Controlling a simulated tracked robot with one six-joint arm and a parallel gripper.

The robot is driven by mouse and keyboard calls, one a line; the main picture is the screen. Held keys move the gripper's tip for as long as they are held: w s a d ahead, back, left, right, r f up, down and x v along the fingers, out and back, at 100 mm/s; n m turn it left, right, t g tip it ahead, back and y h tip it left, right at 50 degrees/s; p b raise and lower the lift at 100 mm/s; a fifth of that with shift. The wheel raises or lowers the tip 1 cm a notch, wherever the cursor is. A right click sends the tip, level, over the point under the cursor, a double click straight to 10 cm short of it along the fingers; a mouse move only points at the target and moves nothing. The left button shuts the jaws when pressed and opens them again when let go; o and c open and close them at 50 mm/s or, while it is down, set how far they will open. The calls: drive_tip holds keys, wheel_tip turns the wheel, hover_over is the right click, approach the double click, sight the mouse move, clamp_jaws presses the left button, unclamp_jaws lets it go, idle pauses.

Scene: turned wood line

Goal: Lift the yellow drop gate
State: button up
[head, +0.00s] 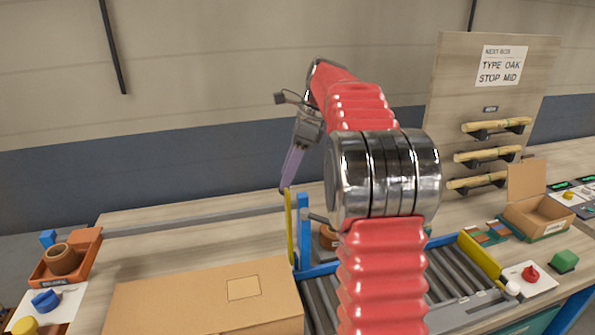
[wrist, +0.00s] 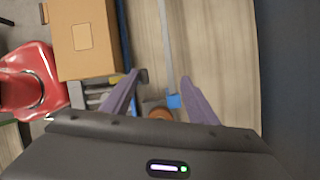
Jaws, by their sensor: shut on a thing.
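The yellow drop gate (head: 290,228) shows in the head view as a narrow upright strip beside a blue post (head: 303,228), at the left end of the roller conveyor. My gripper (head: 285,189) points down with its purple fingers at the top of this strip, and it is shut on it. In the wrist view both fingers of my gripper (wrist: 160,78) show. I cannot make out the gate between them there. My red arm hides part of the conveyor in the head view.
A closed cardboard box (head: 205,300) stands left of the conveyor rollers (head: 320,300). A yellow plate (head: 481,258) edges the conveyor's right side. An open carton (head: 538,212) and a red button (head: 530,273) are at right. An orange tray (head: 58,275) with a brown ring is at left.

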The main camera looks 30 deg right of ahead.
drive_tip(key=shift+g, duration=0.3)
drive_tip(key=x, duration=0.4)
drive_tip(key=shift+d+f, duration=0.25)
drive_tip(key=shift+d, duration=0.1)
drive_tip(key=shift+r, duration=0.1)
drive_tip(key=shift+w+d+r, duration=0.1)
drive_tip(key=shift+d+r, duration=0.15)
drive_tip(key=shift+r, duration=0.4)
drive_tip(key=o, duration=0.4)
drive_tip(key=r, duration=0.1)
drive_tip(key=w+d+r, duration=0.1)
drive_tip(key=r, duration=0.1)
drive_tip(key=shift+d, duration=0.1)
drive_tip(key=v, duration=0.4)
drive_tip(key=s+v, duration=0.1)
drive_tip(key=v, duration=0.3)
drive_tip(key=s+a+v, duration=0.1)
drive_tip(key=v, duration=0.4)
drive_tip(key=shift+s+d+r, duration=0.1)
drive_tip(key=shift+s+r, duration=0.05)
drive_tip(key=shift+r, duration=0.05)
drive_tip(key=c, duration=0.4)
drive_tip(key=shift+t, duration=0.4)
